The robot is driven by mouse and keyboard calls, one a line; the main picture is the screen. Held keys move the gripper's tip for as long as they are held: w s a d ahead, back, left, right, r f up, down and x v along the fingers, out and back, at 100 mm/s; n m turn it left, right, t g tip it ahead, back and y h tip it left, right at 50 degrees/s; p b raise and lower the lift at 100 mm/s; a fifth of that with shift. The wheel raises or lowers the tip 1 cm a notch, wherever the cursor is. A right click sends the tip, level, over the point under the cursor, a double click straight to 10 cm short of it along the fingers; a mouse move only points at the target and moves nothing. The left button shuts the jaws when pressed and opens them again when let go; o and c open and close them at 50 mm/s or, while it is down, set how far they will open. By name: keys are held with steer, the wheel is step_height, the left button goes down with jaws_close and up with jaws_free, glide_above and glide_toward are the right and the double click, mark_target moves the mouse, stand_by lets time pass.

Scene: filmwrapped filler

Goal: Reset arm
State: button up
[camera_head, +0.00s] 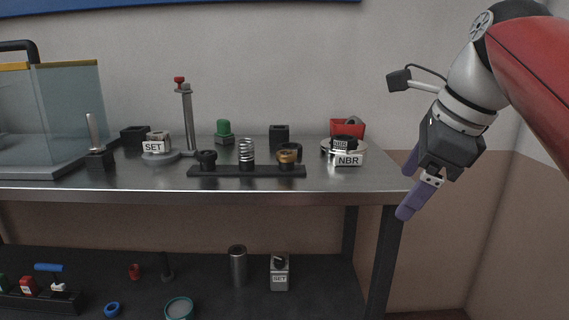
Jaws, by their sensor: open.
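My gripper (408,187) is at the right of the head view, just off the right end of the steel workbench. Its two purple fingers point down and to the left. They are apart, and nothing shows between them. The far finger is partly hidden behind the gripper body and the table corner area. My red and grey arm reaches in from the upper right. A small black camera on a bracket sticks out to the left above the wrist.
The workbench (340,184) holds a black strip (226,171) with several parts, an "NBR" dish (349,159), a red bin (346,128), a "SET" piece (154,147), a tall stand (188,118) and a glass enclosure (75,110). A lower shelf (215,280) holds more parts. The floor side at right is clear.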

steer(key=s+a+f+n+h, duration=0.1)
steer(key=s+f+n, duration=0.4)
steer(key=f+n, duration=0.6)
steer(key=s+a+f+n+t+h, duration=0.1)
steer(key=s+f+n, duration=0.5)
steer(key=f+n, duration=0.5)
step_height(320, 180, down, 4)
steer(key=shift+a+t+h, duration=0.3)
steer(key=shift+a, duration=0.1)
